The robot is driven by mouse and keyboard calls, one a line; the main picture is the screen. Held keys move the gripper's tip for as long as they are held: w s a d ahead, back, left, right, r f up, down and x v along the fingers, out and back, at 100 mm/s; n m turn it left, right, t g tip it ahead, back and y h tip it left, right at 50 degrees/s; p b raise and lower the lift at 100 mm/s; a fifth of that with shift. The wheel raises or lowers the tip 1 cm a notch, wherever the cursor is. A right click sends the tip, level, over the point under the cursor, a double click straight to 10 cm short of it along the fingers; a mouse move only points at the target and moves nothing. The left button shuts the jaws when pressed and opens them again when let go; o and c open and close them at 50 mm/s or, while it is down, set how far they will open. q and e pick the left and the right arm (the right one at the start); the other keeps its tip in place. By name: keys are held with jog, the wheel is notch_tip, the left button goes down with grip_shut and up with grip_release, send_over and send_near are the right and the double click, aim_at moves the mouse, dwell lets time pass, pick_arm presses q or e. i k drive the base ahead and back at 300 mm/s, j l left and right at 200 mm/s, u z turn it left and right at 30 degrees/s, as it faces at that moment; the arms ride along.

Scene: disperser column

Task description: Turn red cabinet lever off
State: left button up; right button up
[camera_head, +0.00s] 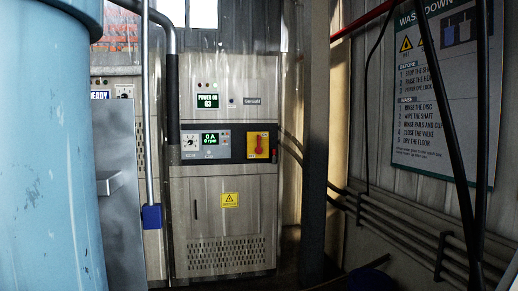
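The grey control cabinet (231,240) stands against the back wall, left of the picture's middle. Its red lever (259,144) sits on a yellow plate (251,153) at the right end of the dark panel and looks upright. A green display (208,101) above reads "POWER ON" and a smaller display (210,139) reads "0 A, 0 rpm". A round knob (190,142) is left of the smaller display. Neither of my grippers is in view.
A large light-blue cylinder (45,150) fills the left side, with a grey metal panel (120,200) beside it. A thin vertical pole with a blue block (151,217) stands before the cabinet's left edge. A dark post (314,150), wall pipes and a wash-down sign (440,100) are at right.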

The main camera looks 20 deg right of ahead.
aim_at(258, 150)
jog(key=l+u, duration=0.4)
jog(key=i+l+u, duration=0.1)
jog(key=l+u, duration=0.15)
jog(key=u, duration=0.2)
jog(key=i+l+u, duration=0.15)
jog(key=l+u, duration=0.25)
jog(key=l, duration=0.15)
jog(key=l+u, duration=0.85)
jog(key=l, duration=0.35)
jog(key=k+l+u, duration=0.1)
jog(key=l+u, duration=0.3)
jog(key=l, duration=0.15)
jog(key=l+u, duration=0.25)
jog(key=l, duration=0.7)
jog(key=l+u, duration=0.3)
jog(key=l, duration=0.65)
jog(key=i+l+z, duration=0.1)
jog(key=l+z, duration=0.2)
jog(key=i+l+z, duration=0.1)
jog(key=l+z, duration=0.15)
jog(key=l, duration=0.25)
jog(key=i+l+z, duration=0.3)
jog(key=k+l, duration=0.1)
